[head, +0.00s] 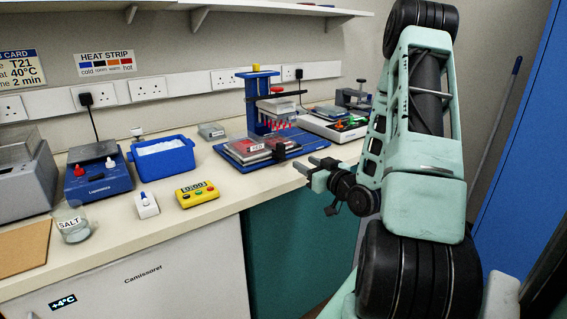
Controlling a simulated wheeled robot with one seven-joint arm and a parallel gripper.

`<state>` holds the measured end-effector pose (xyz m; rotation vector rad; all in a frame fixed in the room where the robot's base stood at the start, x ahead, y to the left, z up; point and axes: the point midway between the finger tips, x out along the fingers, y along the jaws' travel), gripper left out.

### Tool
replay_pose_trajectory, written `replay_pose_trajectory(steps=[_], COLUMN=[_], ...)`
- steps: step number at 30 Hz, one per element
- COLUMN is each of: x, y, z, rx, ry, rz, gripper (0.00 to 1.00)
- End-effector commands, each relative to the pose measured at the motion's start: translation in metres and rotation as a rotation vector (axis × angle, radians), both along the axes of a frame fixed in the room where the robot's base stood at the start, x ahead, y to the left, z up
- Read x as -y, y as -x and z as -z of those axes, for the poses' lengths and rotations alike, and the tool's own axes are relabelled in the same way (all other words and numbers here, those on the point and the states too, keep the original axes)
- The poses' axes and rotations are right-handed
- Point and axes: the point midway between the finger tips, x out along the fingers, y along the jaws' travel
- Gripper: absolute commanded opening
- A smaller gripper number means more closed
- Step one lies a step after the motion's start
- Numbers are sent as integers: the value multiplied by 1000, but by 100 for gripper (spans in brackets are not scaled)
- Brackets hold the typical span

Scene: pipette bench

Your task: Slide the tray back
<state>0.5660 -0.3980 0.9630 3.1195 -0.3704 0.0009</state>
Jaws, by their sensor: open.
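A low tray (246,151) with a red-edged, clear-looking load and a label that seems to read "MED" sits at the front of a blue stand (261,103) on the bench. The stand has an upright column, a black crossbar and a row of red-tipped pieces under its head. The tray rests on the stand's blue base plate, forward and left of the column. My gripper (315,184) is open and empty, at the bench's front edge, right of the tray and apart from it. How the tray meets the base is too small to tell.
Left of the stand are a blue tub (161,165), a yellow timer (197,194), a white switch box (147,206), a blue instrument (98,176) and a salt jar (71,223). A white device (330,128) stands behind right. Bare bench lies in front of the tray.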

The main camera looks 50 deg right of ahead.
Motion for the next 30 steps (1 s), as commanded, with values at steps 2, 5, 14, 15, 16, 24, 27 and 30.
replay_pose_trajectory(steps=[2, 5, 14, 15, 16, 24, 27, 30], x=[3, 8, 21, 22, 23, 27, 27, 27], y=[-15, -36, -91, -96, -99, -114, -114, -114], z=[0, -1, -2, -2, -1, 0, 0, 0], rx=[2, 2, 1, 1, 0, 0, 0, 0], ry=[3, 1, -1, 0, -1, 0, 0, 0], rz=[-4, -3, -2, -2, -1, -1, 0, 0], gripper=[42, 42, 42, 42, 42, 42, 42, 42])
